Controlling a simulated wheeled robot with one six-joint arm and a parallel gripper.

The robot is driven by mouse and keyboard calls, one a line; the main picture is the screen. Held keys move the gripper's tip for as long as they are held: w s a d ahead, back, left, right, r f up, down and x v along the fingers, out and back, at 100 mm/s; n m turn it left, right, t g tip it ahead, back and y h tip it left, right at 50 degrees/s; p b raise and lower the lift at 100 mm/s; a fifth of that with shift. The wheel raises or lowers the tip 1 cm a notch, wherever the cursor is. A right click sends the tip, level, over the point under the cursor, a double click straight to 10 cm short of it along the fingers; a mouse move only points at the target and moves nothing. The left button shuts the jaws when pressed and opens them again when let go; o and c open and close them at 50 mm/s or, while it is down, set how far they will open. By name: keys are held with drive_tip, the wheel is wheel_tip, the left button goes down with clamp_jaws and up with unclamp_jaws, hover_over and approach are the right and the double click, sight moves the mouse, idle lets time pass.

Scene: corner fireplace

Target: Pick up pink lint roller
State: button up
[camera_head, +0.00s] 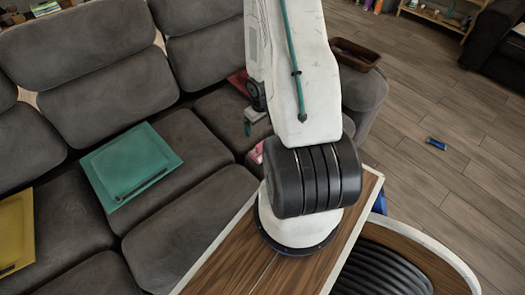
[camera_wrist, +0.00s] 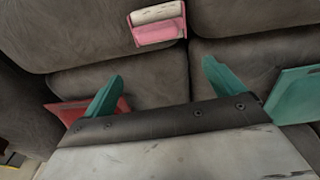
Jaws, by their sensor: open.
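The pink lint roller (camera_wrist: 157,26), with a pale roll and pink handle part, lies on the grey sofa seat at the top centre of the wrist view. In the head view only a small pink piece of it (camera_head: 256,152) shows beside my arm; the rest is hidden. My gripper (camera_wrist: 163,68) has two teal fingers spread wide with nothing between them. The roller is beyond the fingertips, apart from them. In the head view a teal fingertip (camera_head: 247,129) shows at the left of my arm, over the sofa.
A red item (camera_head: 238,82) lies on the seat near my gripper. A teal square item (camera_head: 130,160) and a yellow one (camera_head: 16,230) lie further left. A brown tray (camera_head: 355,54) rests on the sofa arm. A wooden table (camera_head: 225,270) is in front.

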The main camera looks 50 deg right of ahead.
drive_tip(key=shift+y, duration=0.3)
drive_tip(key=f, duration=0.2)
drive_tip(key=s+f, duration=0.1)
drive_tip(key=f, duration=0.3)
drive_tip(key=shift+s, duration=0.3)
drive_tip(key=shift+w+d+f, duration=0.1)
drive_tip(key=shift+w+f, duration=0.05)
drive_tip(key=shift+f, duration=1.4)
drive_tip(key=shift+w+d+f, duration=0.1)
drive_tip(key=shift+w+f, duration=0.05)
drive_tip(key=shift+f, duration=1.35)
drive_tip(key=shift+c, duration=0.3)
drive_tip(key=c, duration=1.1)
drive_tip(key=shift+c, duration=0.2)
